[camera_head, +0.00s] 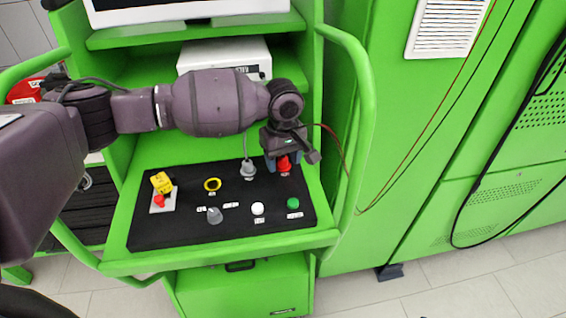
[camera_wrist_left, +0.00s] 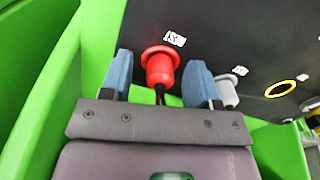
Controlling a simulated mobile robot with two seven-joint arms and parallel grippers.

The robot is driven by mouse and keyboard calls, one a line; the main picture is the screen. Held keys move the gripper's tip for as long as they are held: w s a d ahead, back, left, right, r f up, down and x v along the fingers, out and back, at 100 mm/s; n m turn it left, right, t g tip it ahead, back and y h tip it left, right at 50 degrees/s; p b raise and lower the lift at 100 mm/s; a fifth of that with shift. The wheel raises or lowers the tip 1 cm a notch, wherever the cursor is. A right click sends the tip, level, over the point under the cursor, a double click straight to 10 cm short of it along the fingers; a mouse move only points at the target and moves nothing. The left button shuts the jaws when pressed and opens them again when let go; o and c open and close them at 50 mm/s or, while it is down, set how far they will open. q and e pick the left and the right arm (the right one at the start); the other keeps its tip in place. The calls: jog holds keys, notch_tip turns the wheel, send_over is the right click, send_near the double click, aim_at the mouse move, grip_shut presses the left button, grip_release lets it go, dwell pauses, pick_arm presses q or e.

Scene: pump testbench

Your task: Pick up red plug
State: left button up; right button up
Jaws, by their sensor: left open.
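The red plug (camera_head: 284,164) sits at the back right of the black panel (camera_head: 185,228). In the left wrist view the red plug (camera_wrist_left: 160,62) has a round flange, and a dark cable comes from its lower end. My left gripper (camera_head: 286,158) is at the plug and partly hides it in the head view. In the left wrist view my left gripper (camera_wrist_left: 160,80) is open, with one blue-grey finger on each side of the plug. Gaps show between the fingers and the plug. My right gripper is not in view.
A grey plug (camera_head: 248,168) with a cable stands just left of the red one. The panel also holds a yellow ring (camera_head: 212,184), a white button (camera_head: 257,209), a green button (camera_head: 293,203) and a yellow-red switch (camera_head: 161,184). A green rail (camera_head: 366,120) rises at the right.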

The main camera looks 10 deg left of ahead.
aim_at(283, 157)
pick_arm(q)
jog(key=shift+c, duration=0.2)
jog(key=c, duration=0.9)
jog(key=shift+o, duration=0.2)
jog(key=shift+r, duration=0.1)
notch_tip(283, 157, up, 20)
jog(key=shift+p, duration=0.45)
